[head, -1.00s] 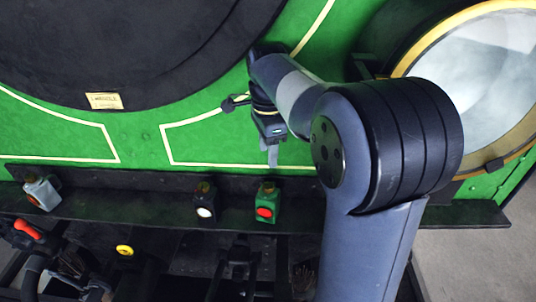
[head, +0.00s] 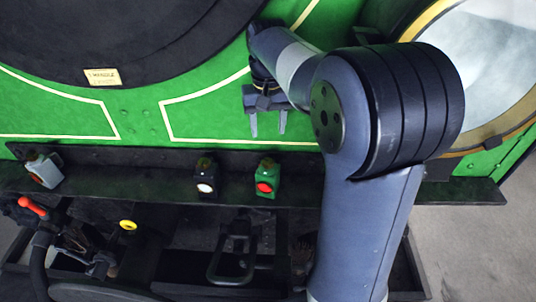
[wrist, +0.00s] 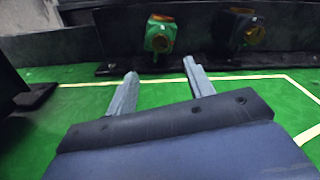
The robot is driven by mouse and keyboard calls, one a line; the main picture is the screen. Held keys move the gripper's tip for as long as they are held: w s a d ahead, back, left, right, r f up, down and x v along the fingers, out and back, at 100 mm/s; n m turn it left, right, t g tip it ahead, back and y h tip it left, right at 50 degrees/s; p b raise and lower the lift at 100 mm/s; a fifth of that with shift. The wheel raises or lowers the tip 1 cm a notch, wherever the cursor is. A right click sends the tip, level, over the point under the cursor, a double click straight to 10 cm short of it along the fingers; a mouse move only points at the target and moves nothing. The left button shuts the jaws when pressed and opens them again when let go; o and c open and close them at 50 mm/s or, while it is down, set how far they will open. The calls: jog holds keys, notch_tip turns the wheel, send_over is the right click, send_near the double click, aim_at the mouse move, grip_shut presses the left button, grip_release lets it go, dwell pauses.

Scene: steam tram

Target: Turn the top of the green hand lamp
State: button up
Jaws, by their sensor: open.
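The green hand lamp (head: 265,182) stands on the dark ledge below the green panel in the head view, its red lens facing me and its brassy top upward. In the wrist view the green lamp (wrist: 160,35) is ahead, just beyond and between the fingers, its top (wrist: 161,18) showing. My gripper (head: 268,134) is above the lamp in the head view, fingers pointing down toward it. In the wrist view my gripper (wrist: 161,75) has its two grey fingers spread apart with nothing between them. It is not touching the lamp.
A black lamp with a white lens (head: 205,180) stands close left of the green one; it also shows in the wrist view (wrist: 243,32). A grey lamp (head: 43,170) is far left on the ledge (head: 120,172). The green panel (head: 200,125) is behind.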

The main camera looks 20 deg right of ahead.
aim_at(268, 161)
jog(key=shift+n, duration=0.7)
notch_tip(268, 161, down, 11)
jog(key=shift+r+p, duration=0.1)
jog(key=shift+p, duration=0.25)
jog(key=shift+c, duration=0.4)
jog(key=c, duration=0.9)
